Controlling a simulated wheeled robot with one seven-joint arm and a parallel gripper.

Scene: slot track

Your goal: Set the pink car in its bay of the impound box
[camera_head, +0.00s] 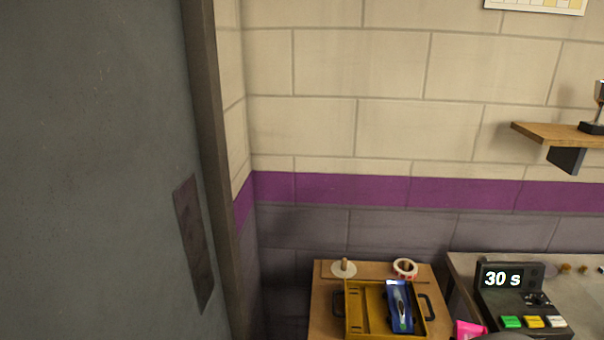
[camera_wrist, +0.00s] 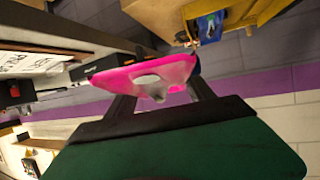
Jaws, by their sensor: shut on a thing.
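The pink car (camera_wrist: 150,72) is held between the fingers of my gripper (camera_wrist: 160,100) in the wrist view, its underside or side partly toward the camera. In the head view part of the pink car (camera_head: 470,329) shows at the bottom edge, right of the impound box, apart from it. The impound box (camera_head: 353,309) is a yellow tray with dark handles on a wooden stand. A blue car (camera_head: 400,305) lies in its right part; the left part looks empty. A yellow edge, likely the box (camera_wrist: 262,12), shows at the top right of the wrist view.
A wooden stand (camera_head: 325,290) carries a white disc with a peg (camera_head: 343,268) and a red-and-white tape roll (camera_head: 404,268) behind the box. A timer reading 30 s (camera_head: 505,290) stands on the bench to the right. A grey door (camera_head: 100,150) is at left; a wall shelf (camera_head: 550,134) is at right.

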